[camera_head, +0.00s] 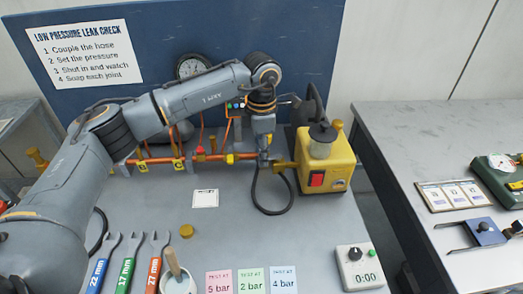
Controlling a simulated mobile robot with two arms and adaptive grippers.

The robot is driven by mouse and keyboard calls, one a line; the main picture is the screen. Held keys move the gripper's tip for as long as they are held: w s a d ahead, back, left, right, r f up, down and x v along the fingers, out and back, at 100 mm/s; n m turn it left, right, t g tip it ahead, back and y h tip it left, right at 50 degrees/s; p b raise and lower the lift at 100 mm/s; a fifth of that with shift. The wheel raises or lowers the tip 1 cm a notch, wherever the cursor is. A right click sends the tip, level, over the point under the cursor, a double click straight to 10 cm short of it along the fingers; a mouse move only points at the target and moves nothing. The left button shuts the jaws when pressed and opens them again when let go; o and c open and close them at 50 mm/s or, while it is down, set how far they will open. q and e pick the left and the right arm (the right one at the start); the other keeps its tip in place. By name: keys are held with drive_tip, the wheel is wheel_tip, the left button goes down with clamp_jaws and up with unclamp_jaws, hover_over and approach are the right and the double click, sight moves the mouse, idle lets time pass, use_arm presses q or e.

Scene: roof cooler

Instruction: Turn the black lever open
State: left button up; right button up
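My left arm reaches in from the left over the bench, and its wrist points down at the pipe run. My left gripper (264,152) is at the right end of the copper pipe (160,160), beside the yellow pump unit (325,160). The gripper is small and dark here, and I cannot tell whether its fingers are open or shut. I cannot make out the black lever clearly; the wrist and gripper cover that part of the pipe. A dark upright shape (314,106) stands behind the yellow unit.
A black hose (257,197) loops below the gripper. Three wrenches (131,260), a brush pot (177,281), pressure cards (251,280) and a timer (358,267) lie at the front. A blue panel (160,50) with a gauge (193,66) stands behind. A second table (420,140) is at right.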

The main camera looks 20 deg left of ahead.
use_arm(q)
wheel_tip(320, 180, up, 12)
idle(0.6)
